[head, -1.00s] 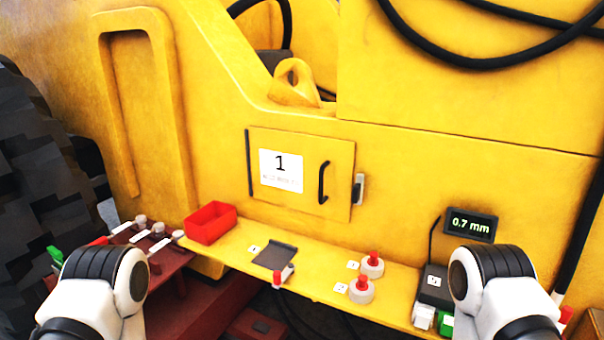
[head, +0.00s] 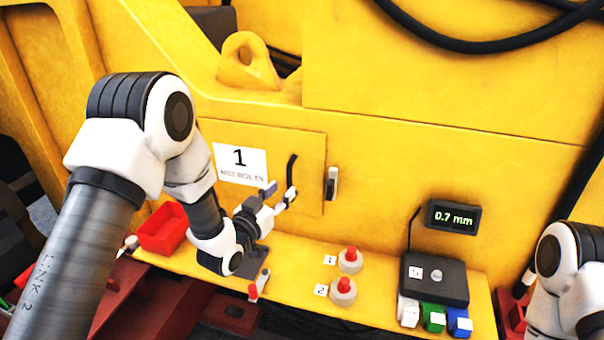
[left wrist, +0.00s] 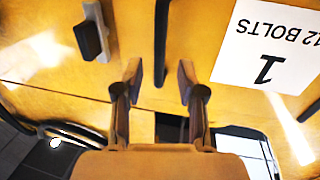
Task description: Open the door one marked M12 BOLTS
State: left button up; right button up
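Door one is a yellow panel (head: 309,146) with a white label (head: 240,165) reading 1, M12 BOLTS. It looks shut. Its black bar handle (head: 291,168) stands upright near the right edge, with a grey and black latch (head: 331,184) beside it. My left gripper (head: 281,192) is open and empty, in front of the handle's lower part. In the left wrist view, the handle (left wrist: 161,38) appears between the open fingers (left wrist: 160,82), not clasped. The label (left wrist: 268,45) shows upside down there. My right arm shows at the right edge of the head view; its gripper is out of view.
Below the door runs a yellow shelf (head: 300,298) with a red bin (head: 162,230), two red-topped round pieces (head: 349,260) (head: 343,291), a dark box (head: 437,281) and white, green and blue blocks (head: 434,317). A display (head: 454,217) reads 0.7 mm.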

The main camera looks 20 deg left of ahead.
aim_at(288, 184)
pick_arm(q)
jog(key=shift+w+d+r+p, duration=0.2)
jog(key=shift+w+r+p, duration=0.1)
jog(key=shift+w, duration=0.3)
jog(key=shift+w+d+r+p, duration=0.2)
jog(key=shift+w+r+p, duration=0.05)
jog(key=shift+w, duration=0.3)
jog(key=w, duration=0.1)
jog(key=w+f, duration=0.1)
jog(key=shift+w+d, duration=0.2)
jog(key=shift+w, duration=0.15)
jog(key=shift+w+f, duration=0.1)
jog(key=shift+w, duration=0.1)
jog(key=shift+s, duration=0.25)
jog(key=shift+c, duration=0.6)
jog(key=shift+s+r, duration=0.15)
jog(key=shift+r, duration=0.1)
grip_shut()
pick_arm(e)
jog(key=shift+s+r, duration=0.25)
jog(key=shift+r, duration=0.8)
pick_arm(q)
jog(key=shift+s+a+f, duration=0.1)
jog(key=shift+s+f, duration=0.05)
pick_arm(e)
jog(key=shift+f, duration=0.1)
